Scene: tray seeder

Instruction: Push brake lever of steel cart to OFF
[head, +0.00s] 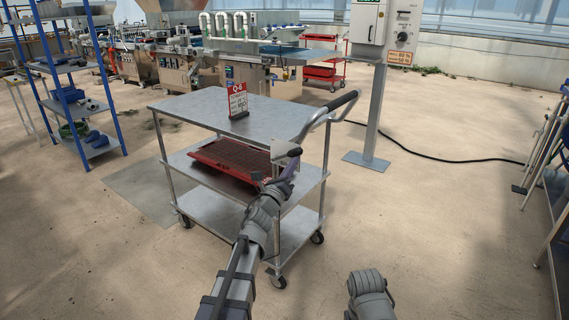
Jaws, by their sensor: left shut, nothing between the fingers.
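The steel cart (210,107) has three shelves and stands in the middle of the head view. Its push handle (317,119), with a black grip, rises at the right end. What looks like the brake lever (294,153), with a dark knob, is below the handle at the near corner post, by a small pale plate (284,149). My left gripper (281,182) is shut and empty, just below the lever. It partly hides the lever's lower part, and I cannot tell whether they touch. The lever's ON or OFF marking is not readable. My right gripper is out of view.
A red sign (237,99) stands on the cart top and a red tray (215,158) on the middle shelf. A blue rack (110,106) is at left. A grey post (376,110) with a control box and black cable stands behind right.

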